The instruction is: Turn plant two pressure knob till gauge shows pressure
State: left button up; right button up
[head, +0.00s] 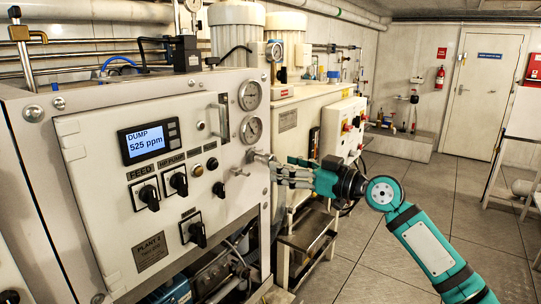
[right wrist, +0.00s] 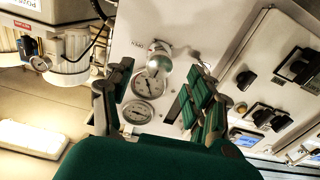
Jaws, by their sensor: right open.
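The plant panel (head: 90,150) fills the left of the head view. Its plate (head: 151,251) reads PLANT, with a number too small to be sure of. Two round gauges, an upper (head: 249,95) and a lower (head: 252,129), sit at its right; their needles are too small to read. The silver pressure knob (head: 263,157) sticks out below them and shows as a rounded metal knob in the right wrist view (right wrist: 159,60). My right gripper (head: 276,171) is open, its fingers pointing at the knob, which appears between them in the wrist view. Contact is not clear. My left gripper is out of view.
The panel's display (head: 149,140) reads DUMP 525 ppm. Several black switches, such as one (head: 193,230) low on the panel, lie left of the gripper. A small metal stand (head: 308,235) is below my right gripper. Open floor (head: 385,260) lies to the right.

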aim_at(264, 159)
jog(key=p+x, duration=0.1)
jog(key=x, duration=0.4)
grip_shut()
dwell(0.3)
jog(key=m+p, duration=0.1)
jog(key=m, duration=0.2)
jog(key=shift+a+r+m, duration=0.1)
jog(key=shift+m, duration=0.3)
jog(key=m+p, duration=0.2)
jog(key=m, duration=0.3)
jog(key=shift+m, duration=0.3)
